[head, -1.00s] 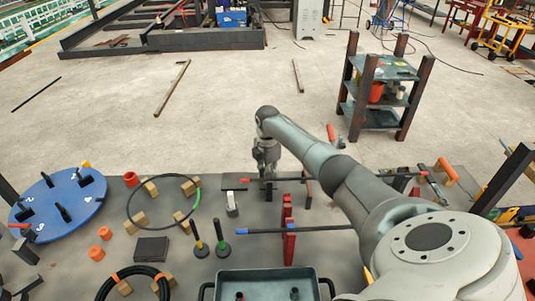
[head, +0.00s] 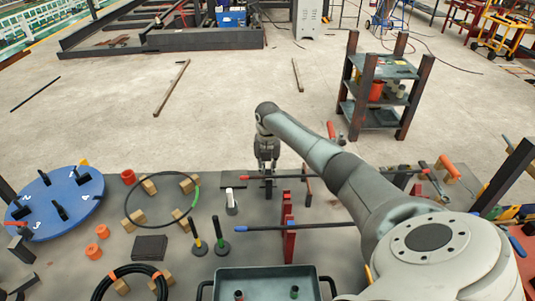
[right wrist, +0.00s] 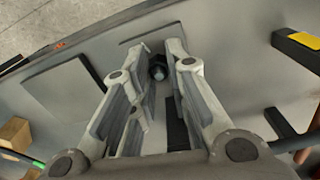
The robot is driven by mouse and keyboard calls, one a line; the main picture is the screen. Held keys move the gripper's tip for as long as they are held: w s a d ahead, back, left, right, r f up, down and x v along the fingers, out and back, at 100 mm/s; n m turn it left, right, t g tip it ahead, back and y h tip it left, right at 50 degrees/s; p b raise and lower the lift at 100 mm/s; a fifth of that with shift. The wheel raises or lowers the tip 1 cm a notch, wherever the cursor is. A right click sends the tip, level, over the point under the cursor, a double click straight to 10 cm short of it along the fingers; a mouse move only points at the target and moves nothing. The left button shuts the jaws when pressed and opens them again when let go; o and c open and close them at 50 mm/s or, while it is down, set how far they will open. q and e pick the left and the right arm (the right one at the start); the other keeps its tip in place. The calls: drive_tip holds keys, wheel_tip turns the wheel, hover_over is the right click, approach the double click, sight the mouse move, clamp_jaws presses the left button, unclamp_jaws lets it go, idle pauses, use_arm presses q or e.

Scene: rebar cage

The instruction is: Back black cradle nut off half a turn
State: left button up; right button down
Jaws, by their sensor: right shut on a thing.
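My right gripper (head: 267,160) points down at the far edge of the grey bench, near the left part of a dark rod with red ends (head: 325,176). In the right wrist view its two fingers (right wrist: 160,62) are closed in on a small dark round piece (right wrist: 158,72), which looks like the black cradle nut. The fingers cover part of it, and its threads do not show. In the head view the gripper hides the nut. My left gripper is not in view.
A red upright stand (head: 288,240) carries a blue-tipped rod (head: 255,228). A grey tray (head: 265,273) is at the front. A blue disc (head: 50,205), a black hoop on wooden blocks (head: 150,185) and orange pieces (head: 103,231) lie left. A flat dark plate (right wrist: 65,92) lies beside the gripper.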

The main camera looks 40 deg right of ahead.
drive_tip(key=shift+r+n, duration=0.1)
drive_tip(key=shift+n, duration=0.5)
drive_tip(key=c, duration=1.4)
unclamp_jaws()
wheel_tip(320, 180, up, 12)
